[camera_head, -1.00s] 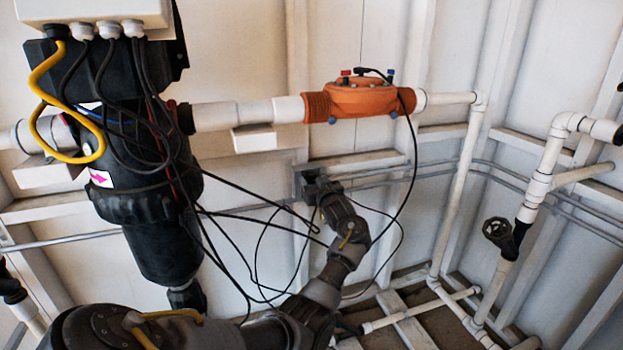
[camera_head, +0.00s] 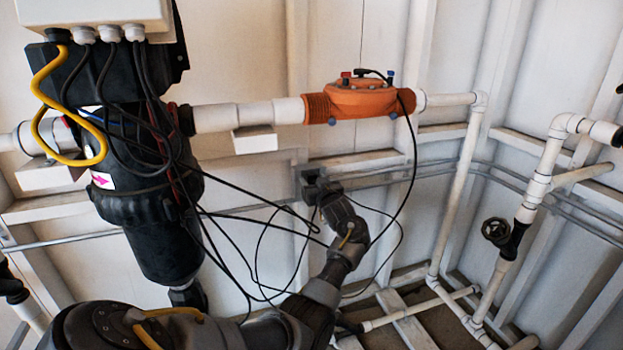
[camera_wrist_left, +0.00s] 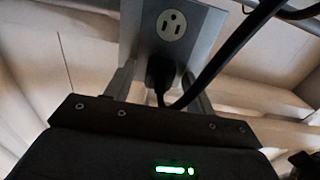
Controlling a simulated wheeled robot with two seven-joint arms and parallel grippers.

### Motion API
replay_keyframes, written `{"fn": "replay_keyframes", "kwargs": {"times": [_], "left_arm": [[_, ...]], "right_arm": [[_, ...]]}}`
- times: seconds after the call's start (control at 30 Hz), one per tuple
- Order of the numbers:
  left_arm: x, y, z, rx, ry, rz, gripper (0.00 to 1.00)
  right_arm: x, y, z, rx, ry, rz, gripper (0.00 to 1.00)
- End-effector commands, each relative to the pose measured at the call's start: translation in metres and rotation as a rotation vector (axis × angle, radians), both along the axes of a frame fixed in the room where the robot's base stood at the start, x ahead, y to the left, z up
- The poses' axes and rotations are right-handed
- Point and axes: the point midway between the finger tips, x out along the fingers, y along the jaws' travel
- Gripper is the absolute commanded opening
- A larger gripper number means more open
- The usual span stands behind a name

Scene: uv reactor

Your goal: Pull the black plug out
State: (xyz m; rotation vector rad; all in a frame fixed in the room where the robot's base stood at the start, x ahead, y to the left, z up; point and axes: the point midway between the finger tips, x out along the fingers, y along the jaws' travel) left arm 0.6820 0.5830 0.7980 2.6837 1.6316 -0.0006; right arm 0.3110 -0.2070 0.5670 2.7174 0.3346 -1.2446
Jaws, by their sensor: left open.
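The black plug (camera_wrist_left: 160,72) sits in the lower socket of a grey wall outlet (camera_wrist_left: 182,18) in the left wrist view. The upper socket is empty. A black cord leads from the plug toward the camera. My left gripper (camera_wrist_left: 160,84) is open, with one finger on each side of the plug. I cannot tell whether either finger touches it. In the head view my left gripper (camera_head: 312,182) is at the wall outlet, low behind the orange unit, and the arm hides the plug. My right gripper is not in view.
Loose black cables (camera_head: 255,215) hang around my left wrist. A black reactor cylinder (camera_head: 150,230) stands on the left. An orange housing (camera_head: 360,100) on a white pipe is above the gripper. White pipes (camera_head: 455,190) and a black valve wheel (camera_head: 497,232) are on the right.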

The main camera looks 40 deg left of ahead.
Motion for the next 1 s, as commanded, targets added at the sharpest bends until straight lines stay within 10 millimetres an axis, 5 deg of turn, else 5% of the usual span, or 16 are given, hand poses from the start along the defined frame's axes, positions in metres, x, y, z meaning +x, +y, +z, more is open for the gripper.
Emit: {"fn": "replay_keyframes", "kwargs": {"times": [0.2, 0.6, 1.0], "left_arm": [[-0.0001, 0.0, -0.0004, 0.0, 0.0, 0.0, 0.53], [-0.0001, 0.0002, -0.0002, 0.001, 0.0, 0.0, 0.01], [-0.0037, -0.0082, 0.0018, 0.002, 0.0, -0.001, 0.0]], "right_arm": [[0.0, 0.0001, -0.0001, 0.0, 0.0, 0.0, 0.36], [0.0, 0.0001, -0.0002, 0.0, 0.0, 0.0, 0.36], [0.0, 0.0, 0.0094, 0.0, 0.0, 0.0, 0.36]]}}
